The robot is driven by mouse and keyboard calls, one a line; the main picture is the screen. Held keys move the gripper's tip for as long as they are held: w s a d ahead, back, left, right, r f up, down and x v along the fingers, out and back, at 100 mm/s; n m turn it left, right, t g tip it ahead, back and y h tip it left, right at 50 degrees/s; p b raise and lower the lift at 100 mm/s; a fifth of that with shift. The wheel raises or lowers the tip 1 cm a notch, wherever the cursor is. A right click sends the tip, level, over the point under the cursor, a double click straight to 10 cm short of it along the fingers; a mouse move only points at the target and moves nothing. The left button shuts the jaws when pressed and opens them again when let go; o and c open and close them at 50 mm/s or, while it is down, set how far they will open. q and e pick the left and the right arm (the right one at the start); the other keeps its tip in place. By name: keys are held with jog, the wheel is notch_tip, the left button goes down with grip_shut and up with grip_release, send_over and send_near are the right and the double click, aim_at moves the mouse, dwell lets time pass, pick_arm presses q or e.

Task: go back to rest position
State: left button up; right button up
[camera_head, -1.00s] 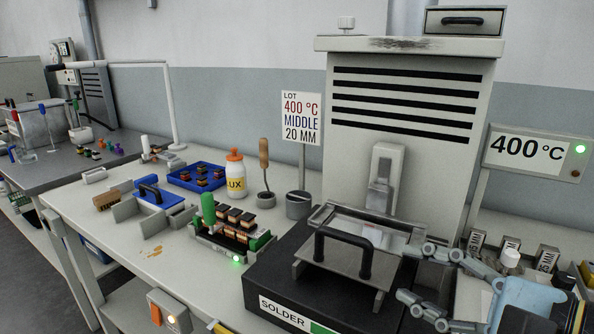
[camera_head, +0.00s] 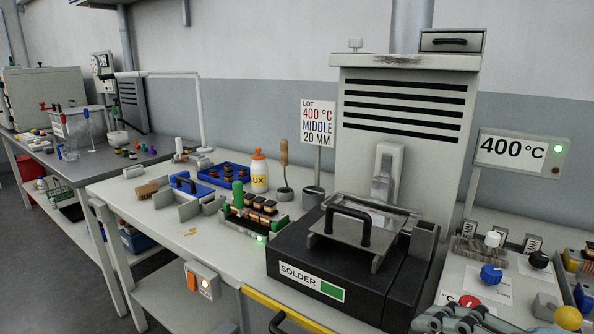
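My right gripper (camera_head: 462,319) shows only as grey jointed parts at the bottom edge, right of the solder pot (camera_head: 318,250). Most of it is cut off by the frame, and I cannot tell whether it is open or shut. It is apart from the pot's black handle (camera_head: 347,226). My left gripper is not in view.
A green-handled fixture (camera_head: 238,205) holding connectors, a blue tray (camera_head: 222,178), a flux bottle (camera_head: 259,172) and a blue-handled grey holder (camera_head: 185,196) stand on the bench. A control panel with knobs (camera_head: 491,273) is at right. The bench's front left is mostly clear.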

jog(key=s+d+f+n+g+h, duration=0.3)
jog(key=s+d+f+n+h, duration=0.15)
jog(key=s+n, duration=0.2)
jog(key=s+d+f+n+g+h, duration=0.3)
jog(key=s+d+n+g+h, duration=0.1)
jog(key=s+d+n, duration=0.25)
jog(key=s+d+f+g+b, duration=0.1)
jog(key=s+f, duration=0.1)
jog(key=f, duration=1.3)
jog(key=s+d+f+b, duration=0.2)
jog(key=f, duration=1.4)
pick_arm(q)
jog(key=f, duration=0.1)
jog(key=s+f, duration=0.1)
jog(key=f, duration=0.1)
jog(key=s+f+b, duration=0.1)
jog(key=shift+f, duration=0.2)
pick_arm(e)
jog(key=s+f+g, duration=0.1)
jog(key=s+f, duration=1.4)
jog(key=s, duration=0.1)
jog(key=shift+s+d+f+m, duration=0.15)
jog(key=shift+s+d+m, duration=0.05)
jog(key=shift+s+m, duration=0.2)
